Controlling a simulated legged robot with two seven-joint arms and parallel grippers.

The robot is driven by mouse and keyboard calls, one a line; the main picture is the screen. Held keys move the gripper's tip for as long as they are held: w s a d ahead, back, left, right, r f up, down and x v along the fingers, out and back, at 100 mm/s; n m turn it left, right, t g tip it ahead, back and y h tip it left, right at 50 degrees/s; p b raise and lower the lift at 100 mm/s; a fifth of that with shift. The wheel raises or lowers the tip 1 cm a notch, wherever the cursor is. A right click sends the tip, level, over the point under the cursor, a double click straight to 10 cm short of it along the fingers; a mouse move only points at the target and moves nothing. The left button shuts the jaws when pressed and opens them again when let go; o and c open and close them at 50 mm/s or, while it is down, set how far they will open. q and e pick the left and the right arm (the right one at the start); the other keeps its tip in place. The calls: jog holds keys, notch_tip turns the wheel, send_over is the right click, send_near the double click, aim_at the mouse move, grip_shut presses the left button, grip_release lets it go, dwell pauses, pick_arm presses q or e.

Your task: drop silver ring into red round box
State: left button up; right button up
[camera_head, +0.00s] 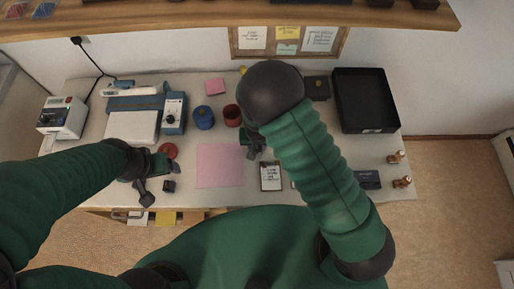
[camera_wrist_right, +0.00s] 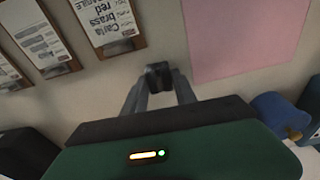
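The red round box (camera_head: 232,116) stands on the table beside a blue round container, left of my right forearm. I cannot make out the silver ring in either view. My right gripper (camera_head: 253,151) is low over the table, just right of the pink sheet and in front of the red box. In the right wrist view its grey fingers (camera_wrist_right: 158,78) converge at dark tips; whether a small thing is between them is unclear. My left gripper (camera_head: 145,192) is at the table's front left, near a small dark cube (camera_head: 169,186); its opening is unclear.
A pink sheet (camera_head: 220,165) covers the middle. The blue container (camera_head: 204,117) and a red disc (camera_head: 168,150) are left. A black tray (camera_head: 365,98) is back right, brass pieces (camera_head: 398,158) at the right edge.

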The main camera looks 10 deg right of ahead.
grip_shut()
jog(key=shift+r, duration=0.1)
